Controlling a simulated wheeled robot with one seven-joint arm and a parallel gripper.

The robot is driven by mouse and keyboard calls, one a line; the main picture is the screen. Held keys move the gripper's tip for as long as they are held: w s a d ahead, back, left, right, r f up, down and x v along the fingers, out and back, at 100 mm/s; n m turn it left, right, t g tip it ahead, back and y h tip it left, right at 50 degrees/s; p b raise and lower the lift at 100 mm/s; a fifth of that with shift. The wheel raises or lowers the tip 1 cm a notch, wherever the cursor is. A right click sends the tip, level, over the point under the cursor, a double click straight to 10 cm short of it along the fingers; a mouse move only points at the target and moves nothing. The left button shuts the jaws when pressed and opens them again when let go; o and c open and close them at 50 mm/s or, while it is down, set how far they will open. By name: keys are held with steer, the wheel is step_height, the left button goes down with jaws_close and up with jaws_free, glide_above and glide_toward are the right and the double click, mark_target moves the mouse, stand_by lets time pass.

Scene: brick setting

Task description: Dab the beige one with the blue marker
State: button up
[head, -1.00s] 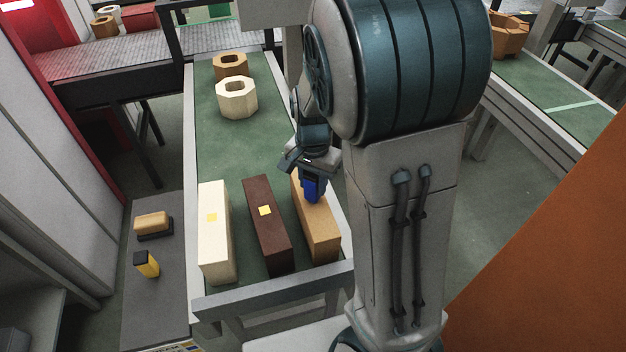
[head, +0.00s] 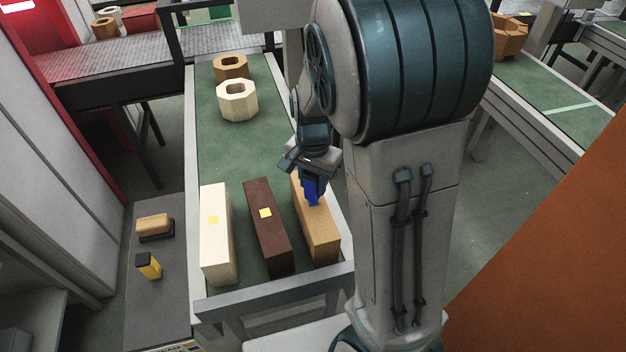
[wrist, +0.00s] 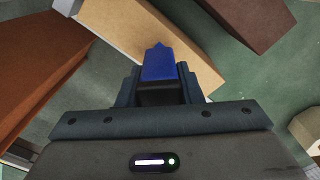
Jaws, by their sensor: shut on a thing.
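My gripper (head: 314,178) is shut on the blue marker (head: 311,193), which points down over the tan, beige-looking brick (head: 321,240) at the right of the row. In the wrist view the marker (wrist: 159,64) sticks out from between the fingers, its tip over the tan brick's top (wrist: 190,50). I cannot tell whether the tip touches it. A cream brick (head: 216,253) stands at the left and a dark brown brick (head: 268,235) in the middle, each with a yellow square on top. No yellow square shows on the tan brick; part of its top is hidden by my gripper and marker.
The bricks stand on a green-topped table (head: 240,150). Farther back are a cream ring block (head: 237,107) and a brown one (head: 231,74). A grey side surface (head: 160,290) holds a wooden-backed eraser (head: 154,225) and a yellow-and-black item (head: 149,266).

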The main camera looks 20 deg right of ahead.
steer(key=shift+r+p, duration=2.15)
steer(key=shift+r, duration=0.7)
